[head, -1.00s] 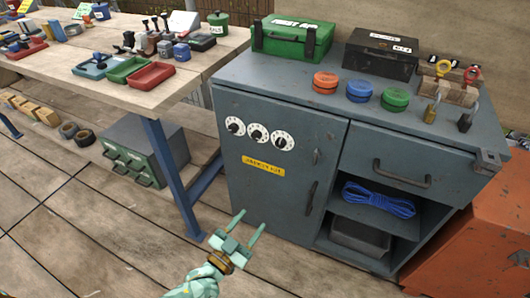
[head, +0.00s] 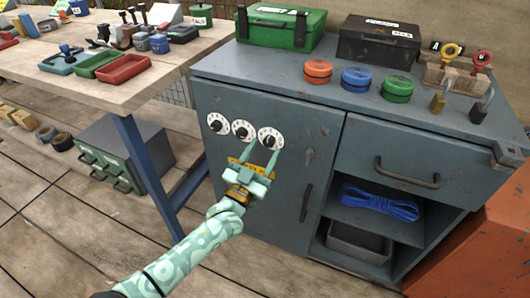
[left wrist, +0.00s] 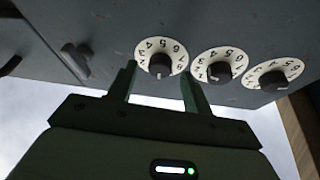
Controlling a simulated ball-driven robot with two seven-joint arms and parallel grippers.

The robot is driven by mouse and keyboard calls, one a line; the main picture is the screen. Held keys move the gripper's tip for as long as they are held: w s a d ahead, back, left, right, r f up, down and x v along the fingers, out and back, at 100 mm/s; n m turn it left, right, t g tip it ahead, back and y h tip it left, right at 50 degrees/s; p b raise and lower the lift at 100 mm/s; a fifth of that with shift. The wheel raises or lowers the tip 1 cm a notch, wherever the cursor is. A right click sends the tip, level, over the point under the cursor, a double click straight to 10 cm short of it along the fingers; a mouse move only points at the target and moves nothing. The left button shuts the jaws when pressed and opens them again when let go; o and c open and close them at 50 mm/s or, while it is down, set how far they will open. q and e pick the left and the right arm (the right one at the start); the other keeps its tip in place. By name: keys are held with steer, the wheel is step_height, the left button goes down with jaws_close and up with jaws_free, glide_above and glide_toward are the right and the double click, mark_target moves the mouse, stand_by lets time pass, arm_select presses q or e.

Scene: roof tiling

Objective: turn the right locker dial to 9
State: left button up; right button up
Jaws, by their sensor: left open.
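The locker door (head: 250,215) of the grey-blue cabinet carries a row of three white numbered dials with black knobs. The right dial (head: 271,135) is just beyond my left gripper (head: 262,152), whose pale green fingers point up at it from below. In the left wrist view the picture is turned over, so the right dial (left wrist: 160,57) is leftmost. There the open fingers (left wrist: 158,72) stand one on each side of its knob; contact cannot be told. The middle dial (head: 243,129) and left dial (head: 217,123) are beside it. The right dial's setting is too small to read surely. My right gripper is not in view.
A yellow label, partly hidden by my left gripper, is under the dials. A door handle (head: 306,203) is to the right. Colored round tins (head: 356,79), padlocks (head: 438,100) and cases stand on the cabinet top. A workbench (head: 120,92) is at the left.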

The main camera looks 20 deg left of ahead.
arm_select(q)
steer(key=shift+w+d+r, duration=0.1)
steer(key=shift+w+r, duration=0.1)
steer(key=shift+w, duration=0.25)
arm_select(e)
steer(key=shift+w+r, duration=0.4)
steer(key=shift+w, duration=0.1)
arm_select(q)
steer(key=c, duration=1)
steer(key=shift+n+y, duration=0.4)
steer(key=shift+n, duration=0.1)
steer(key=n+y, duration=0.1)
steer(key=n, duration=0.2)
steer(key=n+y+p, duration=0.1)
steer(key=n+y, duration=0.1)
steer(key=n, duration=0.1)
steer(key=shift+d+r, duration=0.1)
steer(key=shift+d, duration=0.1)
steer(key=shift+d+n+y+p, duration=0.1)
steer(key=shift+n+y+p, duration=0.5)
steer(key=shift+n+y, duration=0.85)
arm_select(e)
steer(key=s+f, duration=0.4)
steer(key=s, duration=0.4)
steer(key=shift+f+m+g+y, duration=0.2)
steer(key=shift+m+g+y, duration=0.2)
arm_select(q)
steer(key=shift+n+h, duration=0.35)
